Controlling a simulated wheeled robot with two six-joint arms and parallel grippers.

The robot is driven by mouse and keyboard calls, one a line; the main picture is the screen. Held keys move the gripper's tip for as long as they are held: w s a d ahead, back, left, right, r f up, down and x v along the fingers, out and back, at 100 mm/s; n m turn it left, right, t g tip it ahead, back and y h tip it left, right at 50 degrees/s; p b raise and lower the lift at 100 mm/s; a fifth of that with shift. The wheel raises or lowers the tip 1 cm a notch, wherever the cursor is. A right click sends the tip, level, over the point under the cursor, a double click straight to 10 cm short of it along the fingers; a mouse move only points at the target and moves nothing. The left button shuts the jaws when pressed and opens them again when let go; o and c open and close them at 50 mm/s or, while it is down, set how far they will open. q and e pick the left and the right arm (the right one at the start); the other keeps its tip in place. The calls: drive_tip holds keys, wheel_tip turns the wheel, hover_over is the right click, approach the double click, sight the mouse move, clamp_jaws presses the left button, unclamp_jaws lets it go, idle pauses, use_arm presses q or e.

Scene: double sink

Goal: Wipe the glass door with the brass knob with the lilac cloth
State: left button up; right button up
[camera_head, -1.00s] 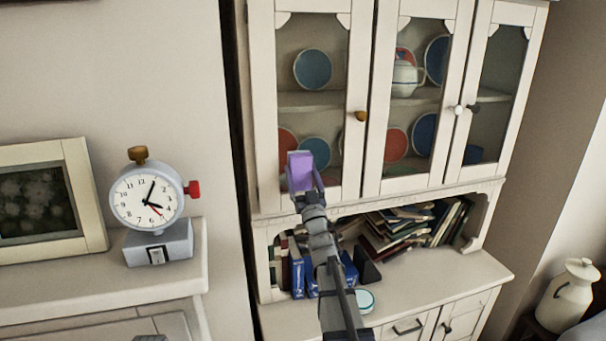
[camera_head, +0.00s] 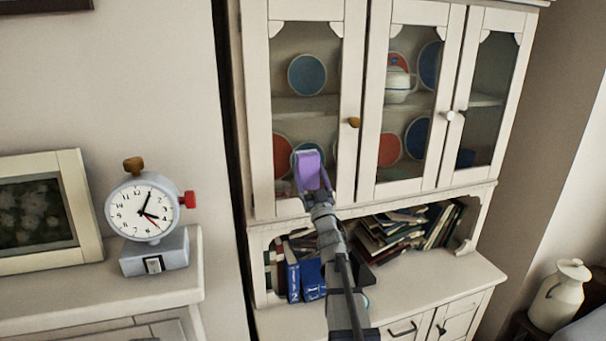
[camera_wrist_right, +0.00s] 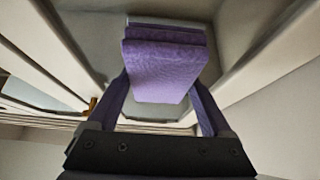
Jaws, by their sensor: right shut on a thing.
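The glass door with the brass knob is the cabinet's left door (camera_head: 351,60), closed, with its brass knob (camera_head: 354,122) on the right frame. The knob also shows small in the right wrist view (camera_wrist_right: 93,103). My right gripper (camera_head: 312,178) is shut on the lilac cloth (camera_head: 307,163), in front of the lower part of this door's glass. In the right wrist view the folded cloth (camera_wrist_right: 165,70) sits between the two fingers, by the glass; I cannot tell if it touches. My left gripper is not in view.
The middle door has a white knob (camera_head: 449,115). Plates and a teapot (camera_head: 400,84) stand behind the glass. Below is a shelf with books (camera_head: 398,232) and a counter (camera_head: 425,285). A clock (camera_head: 144,212) and a framed picture (camera_head: 40,212) stand at left, a jug (camera_head: 558,300) at right.

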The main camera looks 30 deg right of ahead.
sight(293, 163)
drive_tip(key=shift+s+d, duration=0.2)
drive_tip(key=shift+d, duration=0.9)
drive_tip(key=shift+s+d, duration=0.2)
drive_tip(key=shift+d, duration=0.85)
drive_tip(key=shift+w+a, duration=0.3)
drive_tip(key=shift+a, duration=1.05)
drive_tip(key=shift+w+a, duration=0.3)
drive_tip(key=shift+a, duration=1.1)
drive_tip(key=shift+w+a, duration=0.3)
drive_tip(key=shift+a, duration=1.05)
drive_tip(key=s+a, duration=0.1)
drive_tip(key=s, duration=0.5)
drive_tip(key=shift+a, duration=0.2)
drive_tip(key=s, duration=0.3)
drive_tip(key=shift+a, duration=0.35)
